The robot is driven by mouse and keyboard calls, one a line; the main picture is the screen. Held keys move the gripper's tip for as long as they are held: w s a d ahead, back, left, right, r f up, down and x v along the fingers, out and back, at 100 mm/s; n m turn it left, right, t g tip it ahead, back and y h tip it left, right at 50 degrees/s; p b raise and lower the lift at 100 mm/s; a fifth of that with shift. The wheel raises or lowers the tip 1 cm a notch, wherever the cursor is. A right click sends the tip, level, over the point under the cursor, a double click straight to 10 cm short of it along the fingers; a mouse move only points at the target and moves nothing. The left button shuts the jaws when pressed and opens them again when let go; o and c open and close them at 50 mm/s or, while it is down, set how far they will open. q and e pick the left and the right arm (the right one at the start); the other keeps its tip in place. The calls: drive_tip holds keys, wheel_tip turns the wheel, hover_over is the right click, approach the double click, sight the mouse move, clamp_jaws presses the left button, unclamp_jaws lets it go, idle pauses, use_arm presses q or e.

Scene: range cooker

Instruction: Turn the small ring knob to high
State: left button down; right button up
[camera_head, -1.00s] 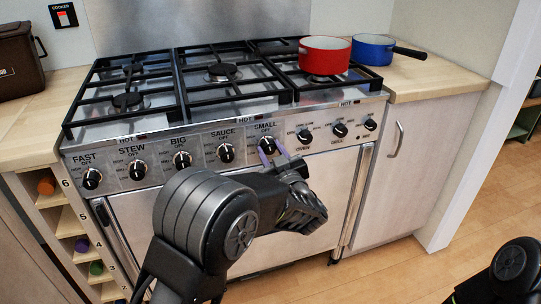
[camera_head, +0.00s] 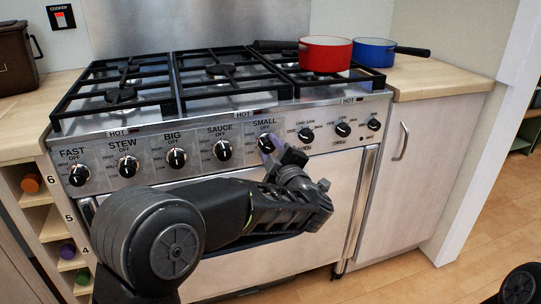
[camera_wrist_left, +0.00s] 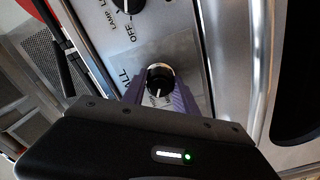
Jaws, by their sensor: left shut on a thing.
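The small ring knob (camera_head: 265,141) is a black knob with a metal rim, under the "SMALL" label on the cooker's front panel. My left gripper (camera_head: 273,149) reaches it from the front right and partly hides it. In the left wrist view, the knob (camera_wrist_left: 160,76) sits between the purple fingertips of my left gripper (camera_wrist_left: 160,92), which are shut on its sides. A pale pointer line on the knob points toward the lower edge of that view. The scale around the knob is mostly hidden. My right gripper is not in view.
The sauce knob (camera_head: 222,149) is to the left and the oven knob (camera_head: 305,134) to the right. The oven door (camera_head: 325,185) is below the panel.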

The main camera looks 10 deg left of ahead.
use_arm(q)
drive_tip(key=shift+n, duration=0.3)
drive_tip(key=c, duration=1)
unclamp_jaws()
drive_tip(key=shift+o, duration=0.2)
drive_tip(key=p+v, duration=0.1)
drive_tip(key=v, duration=0.7)
drive_tip(key=shift+w, duration=0.1)
